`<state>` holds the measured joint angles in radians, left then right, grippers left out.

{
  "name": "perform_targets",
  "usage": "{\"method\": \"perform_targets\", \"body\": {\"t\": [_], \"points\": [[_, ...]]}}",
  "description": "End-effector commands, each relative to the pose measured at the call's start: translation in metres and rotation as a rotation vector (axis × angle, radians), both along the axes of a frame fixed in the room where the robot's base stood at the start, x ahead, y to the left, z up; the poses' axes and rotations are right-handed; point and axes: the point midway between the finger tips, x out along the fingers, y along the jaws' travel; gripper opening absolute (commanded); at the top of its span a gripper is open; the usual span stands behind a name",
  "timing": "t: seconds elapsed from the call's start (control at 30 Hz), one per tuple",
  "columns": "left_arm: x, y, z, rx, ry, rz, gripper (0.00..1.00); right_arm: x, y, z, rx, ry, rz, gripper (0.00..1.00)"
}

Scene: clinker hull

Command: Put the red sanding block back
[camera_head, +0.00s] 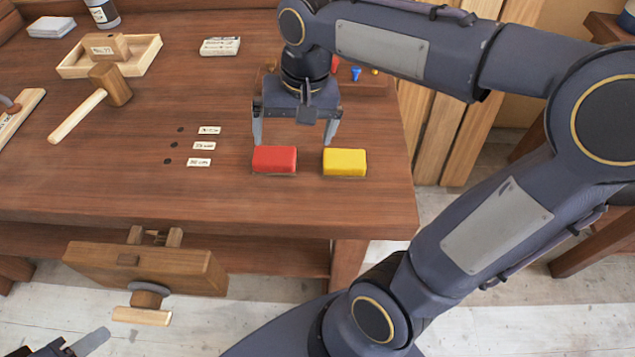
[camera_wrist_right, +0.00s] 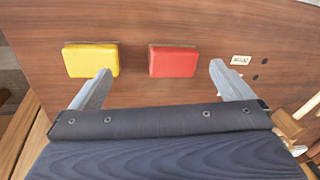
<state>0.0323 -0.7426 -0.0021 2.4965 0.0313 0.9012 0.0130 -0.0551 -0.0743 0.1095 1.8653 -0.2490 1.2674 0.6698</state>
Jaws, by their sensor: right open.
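The red sanding block (camera_head: 274,159) lies on the wooden workbench (camera_head: 230,205) near its front right part. A yellow block (camera_head: 344,162) lies to its right, with a gap between them. My right gripper (camera_head: 295,138) is open and empty, behind and above the two blocks. In the right wrist view the red block (camera_wrist_right: 173,62) shows ahead of the open fingers (camera_wrist_right: 153,80), between them, and the yellow block (camera_wrist_right: 91,60) is by the other finger. At the lower left of the head view, part of my left gripper (camera_head: 75,345) shows; its jaw state is unclear.
Several small labels (camera_head: 201,146) with dark holes lie left of the red block. A mallet (camera_head: 108,85), a wooden tray (camera_head: 140,58) and a white packet (camera_head: 220,46) are farther back. A vise (camera_head: 145,268) sticks out at the bench front. Small coloured items (camera_head: 356,73) sit behind my right gripper.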

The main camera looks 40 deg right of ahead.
Motion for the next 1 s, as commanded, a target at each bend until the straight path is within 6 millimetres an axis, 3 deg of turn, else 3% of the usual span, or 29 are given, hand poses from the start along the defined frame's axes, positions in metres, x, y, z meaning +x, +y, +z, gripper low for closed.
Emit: {"method": "perform_targets", "body": {"t": [0.03, 0.2, 0.4, 0.6, 1.0], "points": [[0.0, 0.0, 0.0, 0.0, 0.0, 0.0, 0.46, -0.024, -0.004, -0.003, 0.025, -0.05, 0.036, 1.0], [0.0, 0.0, 0.0, 0.0, 0.0, 0.0, 0.46, -0.082, 0.001, -0.023, 0.091, -0.225, 0.167, 1.0], [0.0, 0.0, 0.0, 0.0, 0.0, 0.0, 0.46, -0.119, 0.013, -0.048, 0.114, -0.385, 0.255, 1.0], [0.0, 0.0, 0.0, 0.0, 0.0, 0.0, 0.46, -0.128, 0.018, -0.057, 0.114, -0.438, 0.284, 1.0], [0.0, 0.0, 0.0, 0.0, 0.0, 0.0, 0.46, -0.127, 0.018, -0.057, 0.114, -0.437, 0.284, 1.0]]}}
